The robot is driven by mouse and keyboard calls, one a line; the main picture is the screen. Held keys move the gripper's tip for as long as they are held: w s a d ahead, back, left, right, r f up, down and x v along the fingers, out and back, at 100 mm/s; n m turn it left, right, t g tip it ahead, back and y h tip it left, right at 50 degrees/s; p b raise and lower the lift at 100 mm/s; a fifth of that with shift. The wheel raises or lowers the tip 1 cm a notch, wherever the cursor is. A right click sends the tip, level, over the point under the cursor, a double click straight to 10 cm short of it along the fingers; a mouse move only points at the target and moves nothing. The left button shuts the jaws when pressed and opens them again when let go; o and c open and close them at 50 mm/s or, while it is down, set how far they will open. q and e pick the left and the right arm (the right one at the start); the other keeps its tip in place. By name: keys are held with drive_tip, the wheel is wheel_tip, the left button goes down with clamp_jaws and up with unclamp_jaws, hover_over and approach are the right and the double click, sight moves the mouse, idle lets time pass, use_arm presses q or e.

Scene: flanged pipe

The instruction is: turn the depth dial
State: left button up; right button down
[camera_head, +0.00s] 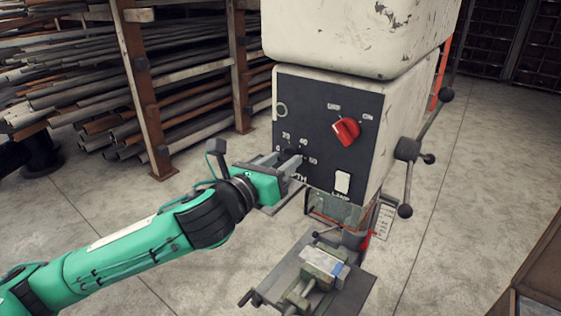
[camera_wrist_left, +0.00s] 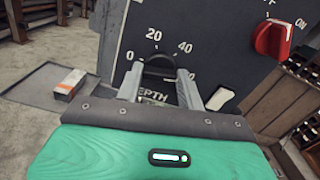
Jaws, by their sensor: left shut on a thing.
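The depth dial (camera_wrist_left: 158,64) is a dark round knob on the dark control panel (camera_head: 325,107) of a drill-press-like machine. Numbers 0, 20, 40 and more ring it, with the label DEPTH below. My left gripper (camera_head: 297,158) reaches the panel's lower left, and its fingers (camera_wrist_left: 158,80) are shut on the dial, one on each side. In the head view the dial (camera_head: 291,150) is partly covered by the fingers. The dial's pointer mark cannot be made out. My right gripper is not in view.
A red switch (camera_head: 346,131) marked OFF and ON and a white lamp switch (camera_head: 342,182) sit right of the dial. A three-armed handle (camera_head: 407,149) juts from the machine's right side. A vise (camera_head: 324,268) stands below. Pipe racks fill the left background.

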use_arm(q)
drive_tip(key=n, duration=0.5)
drive_tip(key=shift+n+p, duration=0.3)
drive_tip(key=shift+p, duration=0.05)
drive_tip(key=n, duration=0.5)
drive_tip(key=shift+a+p, duration=0.1)
drive_tip(key=shift+p, duration=0.25)
drive_tip(key=n+p, duration=0.1)
drive_tip(key=n, duration=0.5)
drive_tip(key=shift+f, duration=0.15)
drive_tip(key=n+p, duration=0.1)
drive_tip(key=n, duration=0.3)
drive_tip(key=shift+f+n, duration=0.1)
drive_tip(key=shift+n, duration=0.3)
drive_tip(key=o, duration=1)
